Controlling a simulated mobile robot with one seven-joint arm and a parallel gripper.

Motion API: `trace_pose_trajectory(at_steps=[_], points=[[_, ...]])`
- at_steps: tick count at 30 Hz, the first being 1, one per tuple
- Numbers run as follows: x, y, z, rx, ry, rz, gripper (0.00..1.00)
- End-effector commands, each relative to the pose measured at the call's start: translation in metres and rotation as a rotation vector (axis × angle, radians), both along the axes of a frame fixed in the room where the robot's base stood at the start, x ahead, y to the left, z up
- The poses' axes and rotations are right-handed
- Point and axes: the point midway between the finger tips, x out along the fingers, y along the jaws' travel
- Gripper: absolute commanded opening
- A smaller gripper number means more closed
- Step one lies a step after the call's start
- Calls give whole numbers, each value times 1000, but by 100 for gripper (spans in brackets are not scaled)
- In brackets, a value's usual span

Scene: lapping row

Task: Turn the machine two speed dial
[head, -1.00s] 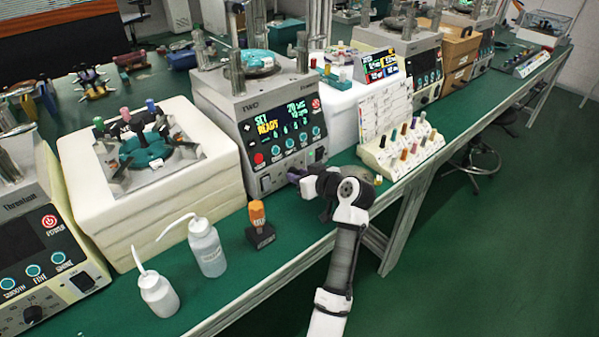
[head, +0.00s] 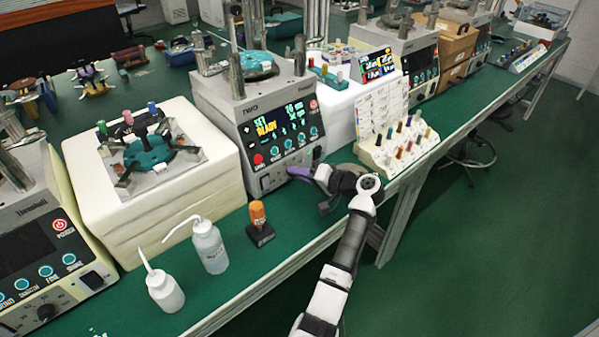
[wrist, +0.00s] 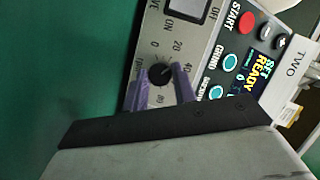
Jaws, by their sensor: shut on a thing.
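Machine two (head: 243,107), marked "TWO" with a lit "SET READY" display, stands on the green bench, and its panel shows in the wrist view (wrist: 215,50). Its black speed dial (wrist: 160,73) sits in a ring of numbers, with 0, 20 and 40 legible. A pale mark on the dial appears to point towards the 20 side; the exact setting is unclear. My gripper (wrist: 164,86) has its purple fingers on either side of the dial, shut on it. In the head view my gripper (head: 304,174) reaches the lower front of the machine, and the dial is hidden there.
An orange-handled tool (head: 258,218) stands on the bench left of my arm, with two white bottles (head: 209,246) (head: 165,291) further left. A rack of coloured pegs (head: 399,146) stands right of the machine. Open floor lies to the right.

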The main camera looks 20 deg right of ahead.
Motion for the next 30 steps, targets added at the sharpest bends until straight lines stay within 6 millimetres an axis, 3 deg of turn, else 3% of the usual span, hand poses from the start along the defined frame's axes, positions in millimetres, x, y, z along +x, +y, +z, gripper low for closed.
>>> trace_pose_trajectory(at_steps=[15, 30], points=[[0, -1, -2, 362, 132, 0, 4], [0, -2, -4, 456, 166, -1, 4]])
